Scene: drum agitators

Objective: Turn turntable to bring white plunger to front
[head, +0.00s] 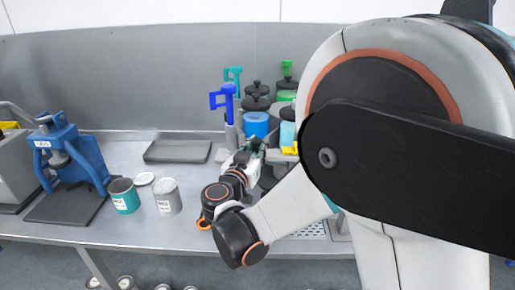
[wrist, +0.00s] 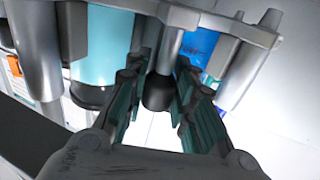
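The turntable carrying the drums stands at the back middle of the bench, mostly hidden behind my arm. Its grey metal frame (wrist: 215,22) crosses the top of the wrist view. I cannot make out a white plunger. My gripper (wrist: 163,70) is at the turntable's near side, fingers apart, with a grey post with a black end (wrist: 159,93) between them. I cannot tell whether either finger touches it; it also shows in the head view (head: 257,147).
A light-blue drum (wrist: 103,45) is close left of my fingers, and a blue drum (wrist: 199,50) is beyond them.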

